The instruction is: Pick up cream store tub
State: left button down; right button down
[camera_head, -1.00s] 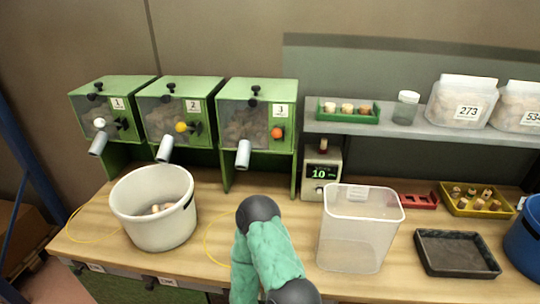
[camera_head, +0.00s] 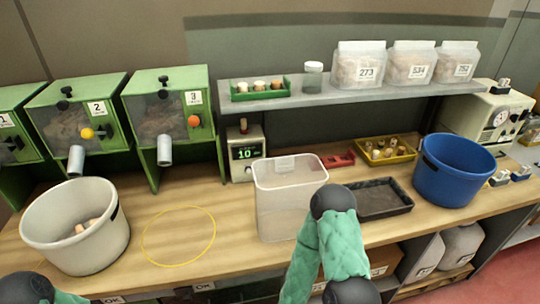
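The cream tub (camera_head: 42,238) stands upright on the wooden bench at the left, inside the lower left of the head view. It is round and open-topped, with a dark handle piece on its right side and a few corks (camera_head: 87,226) inside. No gripper touches it in view. Parts of both my arms show with green sleeves and dark joints, one at bottom left, below the tub, and one at bottom centre. Neither gripper shows.
A thin yellow ring (camera_head: 180,236) marks bare bench right of the tub. A clear bin (camera_head: 290,200), dark tray (camera_head: 382,198), yellow cork tray (camera_head: 364,160) and blue tub (camera_head: 455,170) stand further right. Green dispensers (camera_head: 172,110) rise behind.

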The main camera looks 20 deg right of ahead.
aim_at(80, 224)
jog(key=z, duration=0.55)
jog(key=u, duration=1.4)
jog(key=z, duration=1.8)
jog(key=u, duration=1.8)
